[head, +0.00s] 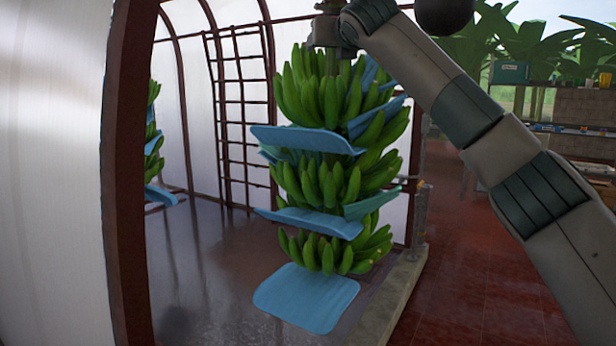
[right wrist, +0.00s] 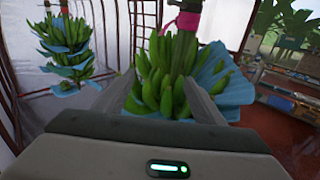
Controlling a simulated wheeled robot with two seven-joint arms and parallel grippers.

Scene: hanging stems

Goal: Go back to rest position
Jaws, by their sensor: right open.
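A hanging stem of green bananas (head: 325,185) fills the middle of the head view, with blue sheets (head: 305,298) between its hands. My right arm (head: 470,120) comes in from the right and reaches the top of the bunch, where its end is hard to make out against the stem. In the right wrist view, my right gripper (right wrist: 160,85) has its two fingers spread apart, with the nearest bananas (right wrist: 158,95) showing between and beyond them. The stalk there carries a pink ribbon (right wrist: 185,21). I cannot tell whether the fingers touch the bunch. My left gripper is not in view.
Another banana bunch with blue sheets (right wrist: 65,50) hangs to the left. A dark red post (head: 128,170) stands close at the left, and a ladder-like frame (head: 243,120) is behind. A low kerb (head: 385,305) runs beside the bunch. Red tiled floor (head: 465,270) is open at the right.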

